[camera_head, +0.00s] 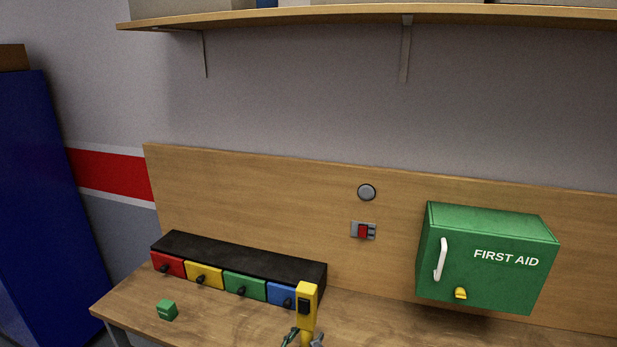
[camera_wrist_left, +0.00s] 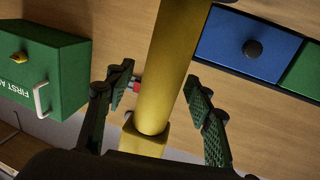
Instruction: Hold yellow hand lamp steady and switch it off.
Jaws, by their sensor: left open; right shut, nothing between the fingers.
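The yellow hand lamp (camera_head: 306,296) stands upright at the lower edge of the head view, near the blue drawer. Its wider head carries a black switch; its foot is cut off. In the left wrist view, the lamp's yellow stem (camera_wrist_left: 165,85) runs between the fingers of my left gripper (camera_wrist_left: 162,95). That gripper is open, with one green-padded finger on each side of the stem and gaps visible. Only fingertips beside the stem show in the head view, and they look like those of my left gripper (camera_head: 304,339). I cannot make out my right gripper in either view.
A green first aid box (camera_head: 485,260) hangs on the wooden back panel at right. A drawer unit (camera_head: 240,262) stands left of the lamp. A red wall switch (camera_head: 363,231) and round button (camera_head: 367,192) are behind it. A small green cube (camera_head: 166,310) lies on the table.

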